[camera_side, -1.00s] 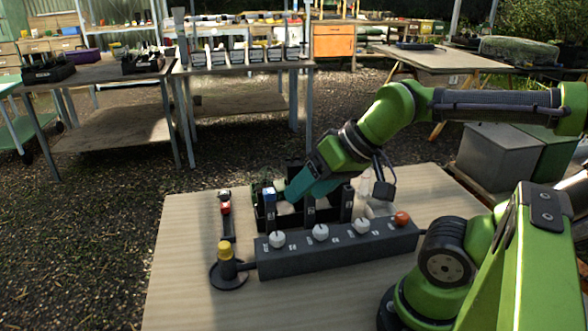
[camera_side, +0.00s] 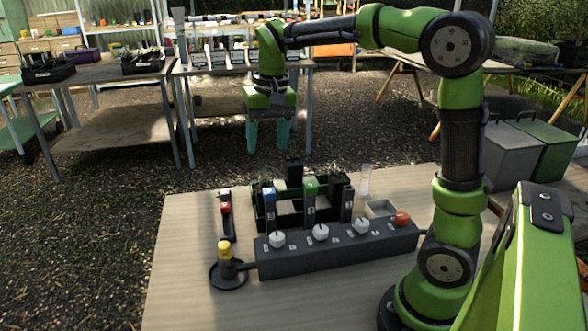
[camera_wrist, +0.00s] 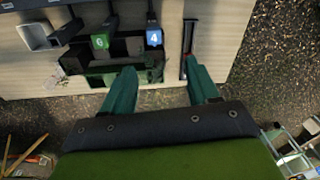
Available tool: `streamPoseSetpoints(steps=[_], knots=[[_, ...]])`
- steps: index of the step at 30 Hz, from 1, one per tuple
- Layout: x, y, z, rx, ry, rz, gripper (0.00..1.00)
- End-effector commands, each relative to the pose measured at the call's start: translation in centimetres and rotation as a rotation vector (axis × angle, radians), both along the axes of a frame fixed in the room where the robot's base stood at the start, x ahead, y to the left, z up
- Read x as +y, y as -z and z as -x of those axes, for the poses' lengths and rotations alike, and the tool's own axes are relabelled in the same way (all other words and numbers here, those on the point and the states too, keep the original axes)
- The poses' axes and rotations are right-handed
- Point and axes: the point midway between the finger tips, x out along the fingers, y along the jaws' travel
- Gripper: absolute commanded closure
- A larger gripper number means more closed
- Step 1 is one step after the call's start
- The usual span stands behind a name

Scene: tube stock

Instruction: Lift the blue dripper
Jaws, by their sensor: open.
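The blue dripper (camera_side: 268,196) stands upright in the front left part of the dark rack (camera_side: 283,222). Its blue top, marked 4, also shows in the wrist view (camera_wrist: 154,37). A green dripper (camera_side: 311,188), marked 6, stands beside it, and it shows in the wrist view (camera_wrist: 100,41) to the left of the blue one. My gripper (camera_side: 269,150) hangs high above and behind the rack, fingers pointing down. It is open and empty. In the wrist view my fingertips (camera_wrist: 161,80) are apart, with the blue dripper beyond them.
A dark bar with white knobs (camera_side: 320,244) and an orange knob (camera_side: 402,218) lies in front of the rack. A yellow-topped piece (camera_side: 225,252) stands in a round dish at left. A red-topped piece (camera_side: 225,208) lies in a narrow holder. A clear tube (camera_side: 365,180) stands at right.

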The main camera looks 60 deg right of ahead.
Motion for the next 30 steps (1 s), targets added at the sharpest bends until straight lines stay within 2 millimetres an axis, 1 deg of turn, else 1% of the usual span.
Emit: streamPoseSetpoints(steps=[1,3,6,8,11,14,21,24,27,30], knots=[[-0.6,-0.2,-1.0,0.033,0.035,0.010,0.40],[-1.2,-1.0,-1.6,0.064,0.082,0.020,0.40],[-1.4,-2.5,-1.6,0.082,0.131,0.020,0.40],[-1.3,-2.8,-1.3,0.094,0.146,0.015,0.40],[-1.1,-1.8,-0.9,0.113,0.154,0.006,0.40],[-1.0,0.0,-0.8,0.114,0.154,0.005,0.40],[-1.0,5.3,-0.8,0.114,0.153,0.004,0.40],[-1.0,7.1,-0.9,0.112,0.153,0.004,0.40],[-1.0,8.3,-0.9,0.110,0.153,0.003,0.40],[-1.0,8.9,-0.9,0.109,0.153,0.004,0.40]])
